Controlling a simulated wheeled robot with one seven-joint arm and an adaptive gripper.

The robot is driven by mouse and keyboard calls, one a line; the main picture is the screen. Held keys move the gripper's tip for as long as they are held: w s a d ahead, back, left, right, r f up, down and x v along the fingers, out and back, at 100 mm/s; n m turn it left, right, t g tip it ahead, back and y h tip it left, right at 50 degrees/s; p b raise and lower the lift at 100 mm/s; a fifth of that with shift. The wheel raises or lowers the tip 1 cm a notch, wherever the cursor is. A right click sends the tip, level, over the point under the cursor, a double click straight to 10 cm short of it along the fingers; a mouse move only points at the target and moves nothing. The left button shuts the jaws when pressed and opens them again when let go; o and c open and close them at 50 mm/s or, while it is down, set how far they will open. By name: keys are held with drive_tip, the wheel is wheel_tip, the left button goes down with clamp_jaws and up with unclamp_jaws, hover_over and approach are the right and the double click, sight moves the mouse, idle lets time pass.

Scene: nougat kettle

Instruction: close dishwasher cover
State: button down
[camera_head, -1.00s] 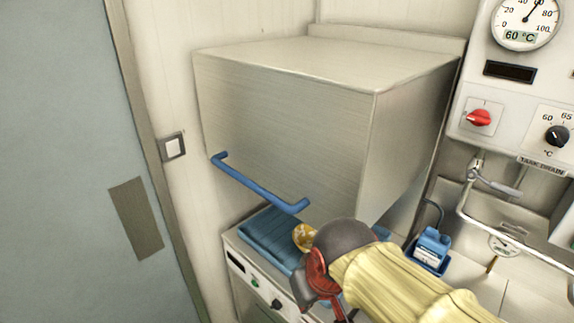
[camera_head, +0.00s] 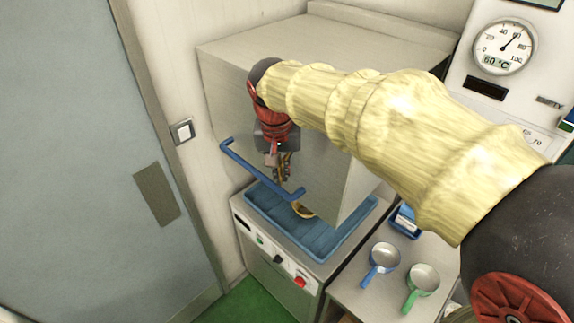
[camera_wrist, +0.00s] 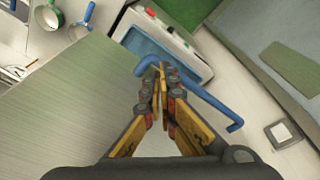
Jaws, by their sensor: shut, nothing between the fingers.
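The dishwasher cover (camera_head: 225,92) is a boxy metal hood raised above a blue rack (camera_head: 340,236), with an open gap between them. Its blue bar handle (camera_head: 240,160) runs along the lower front edge; it also shows in the wrist view (camera_wrist: 205,98). My gripper (camera_head: 284,194) points down in front of the cover, close to the handle. In the wrist view my gripper (camera_wrist: 160,68) has its fingertips together, with nothing between them, overlapping the handle. I cannot tell whether they touch it. A yellowish round item (camera_head: 303,210) sits in the rack, partly hidden.
The dishwasher base (camera_head: 262,247) has a control panel below the rack. A blue pan (camera_head: 381,262) and a green pan (camera_head: 421,284) stand on the counter at right. A grey door (camera_head: 70,150) is at left. Green floor (camera_head: 250,305) shows in front.

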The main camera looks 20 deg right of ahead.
drive_tip(key=w+d+r+m, duration=0.1)
drive_tip(key=w+r+m, duration=0.3)
drive_tip(key=r+m, duration=0.15)
wheel_tip(320, 180, down, 13)
drive_tip(key=d+m+h+p, duration=0.1)
drive_tip(key=m+p, duration=0.1)
drive_tip(key=p, duration=0.1)
drive_tip(key=shift+d+g, duration=0.3)
drive_tip(key=shift+d, duration=0.1)
drive_tip(key=shift+s+f+m, duration=0.15)
drive_tip(key=shift+m, duration=0.1)
drive_tip(key=s+a+b+x, duration=0.1)
drive_tip(key=a+b+x, duration=0.2)
drive_tip(key=b+x, duration=0.9)
drive_tip(key=s+a+f+b+x, duration=0.1)
drive_tip(key=s+a+b+x, duration=0.1)
drive_tip(key=b+x, duration=1.1)
drive_tip(key=a+x, duration=0.2)
drive_tip(key=x, duration=0.8)
drive_tip(key=shift+d+f, duration=0.15)
drive_tip(key=shift+f, duration=0.45)
